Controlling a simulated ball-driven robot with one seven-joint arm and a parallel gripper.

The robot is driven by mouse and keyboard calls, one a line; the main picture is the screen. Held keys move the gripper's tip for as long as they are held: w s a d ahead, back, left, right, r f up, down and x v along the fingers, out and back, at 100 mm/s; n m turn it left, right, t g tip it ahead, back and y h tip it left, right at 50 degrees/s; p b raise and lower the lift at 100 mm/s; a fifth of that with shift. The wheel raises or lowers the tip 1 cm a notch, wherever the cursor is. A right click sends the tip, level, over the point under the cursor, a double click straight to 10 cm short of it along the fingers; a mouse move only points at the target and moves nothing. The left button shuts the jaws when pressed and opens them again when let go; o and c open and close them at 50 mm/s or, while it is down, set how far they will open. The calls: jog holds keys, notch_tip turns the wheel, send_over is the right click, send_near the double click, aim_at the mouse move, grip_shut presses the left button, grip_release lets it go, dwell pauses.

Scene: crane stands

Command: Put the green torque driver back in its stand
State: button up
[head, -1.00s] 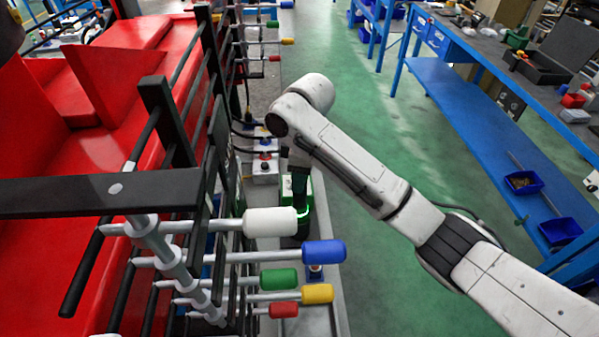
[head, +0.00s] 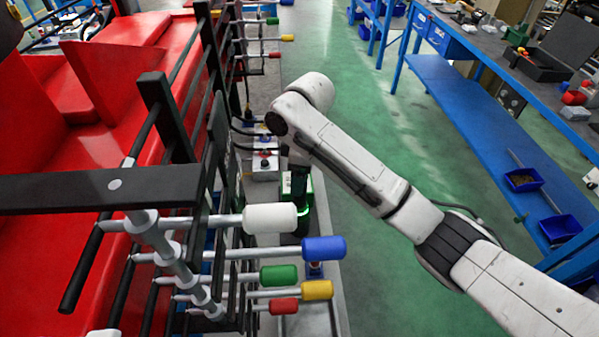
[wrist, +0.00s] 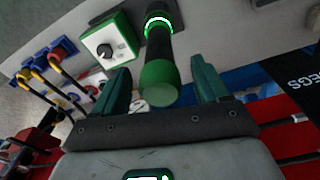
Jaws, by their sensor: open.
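The green torque driver (wrist: 158,82) has a green end cap and a dark body with a glowing green ring. In the wrist view it extends from the grey bench toward my gripper (wrist: 163,72). My gripper is open. Its two dark green fingers lie on either side of the driver's green end, with gaps visible on both sides. I cannot tell how deep the end sits between them. A stand for the driver cannot be made out clearly. In the head view the wrist end of my arm and the front handles partly hide this spot.
A green and white box with a knob (wrist: 105,43) stands beside the driver. Levers with white (head: 270,218), blue (head: 324,248), green, yellow and red handles stick out in front. Red bodywork (head: 60,270) lies left. Green floor (head: 390,110) is clear, with a blue workbench (head: 480,120) right.

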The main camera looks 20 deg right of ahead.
jog(key=shift+s+d+r+p, duration=0.1)
jog(key=shift+r+p, duration=1.05)
jog(key=shift+r, duration=0.15)
jog(key=shift+d+r+p, duration=0.1)
jog(key=shift+r+p, duration=1.05)
jog(key=shift+r, duration=0.1)
notch_tip(320, 180, up, 11)
jog(key=p, duration=0.1)
jog(key=shift+s+d+f, duration=0.2)
jog(key=shift+s+d, duration=0.05)
jog(key=shift+d, duration=0.15)
